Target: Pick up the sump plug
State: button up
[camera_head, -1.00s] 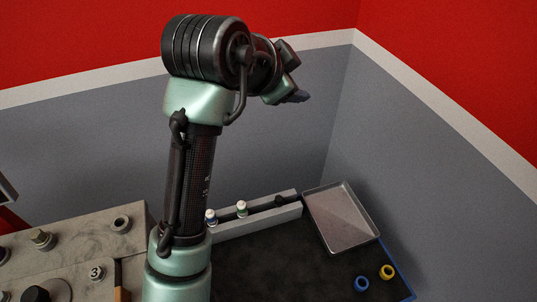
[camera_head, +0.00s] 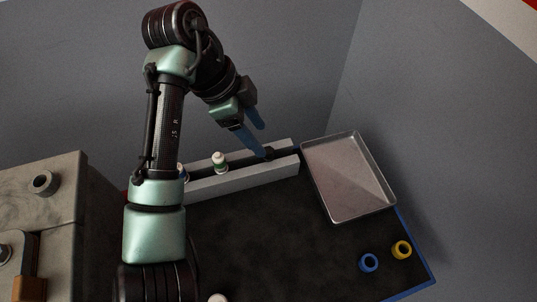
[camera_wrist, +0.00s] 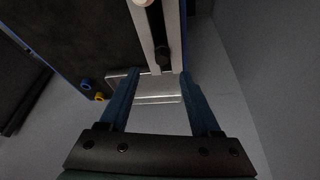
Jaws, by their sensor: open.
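A small dark piece (camera_head: 269,152), which looks like the sump plug, sits in the light grey channel rail (camera_head: 240,179) near its right end. It also shows as a dark shape in the slot in the wrist view (camera_wrist: 162,50). My gripper (camera_head: 264,141) is open, with its two blue fingers reaching down over that end of the rail. In the head view one fingertip overlaps the dark piece, and contact cannot be told. In the wrist view the fingers (camera_wrist: 160,74) are spread and empty, with the dark piece beyond their tips.
White-capped small bottles (camera_head: 219,162) stand in the rail to the left. A metal tray (camera_head: 377,206) lies right of the rail. Blue (camera_head: 368,262) and yellow (camera_head: 402,249) rings lie on the dark bench (camera_head: 270,240). A grey block (camera_head: 62,195) stands left; walls close the back.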

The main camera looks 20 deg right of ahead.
aim_at(270, 150)
jog(key=b+x, duration=0.2)
jog(key=x, duration=0.3)
jog(key=shift+w+d+f, duration=0.1)
jog(key=shift+f, duration=0.25)
jog(key=shift+c, duration=0.3)
grip_shut()
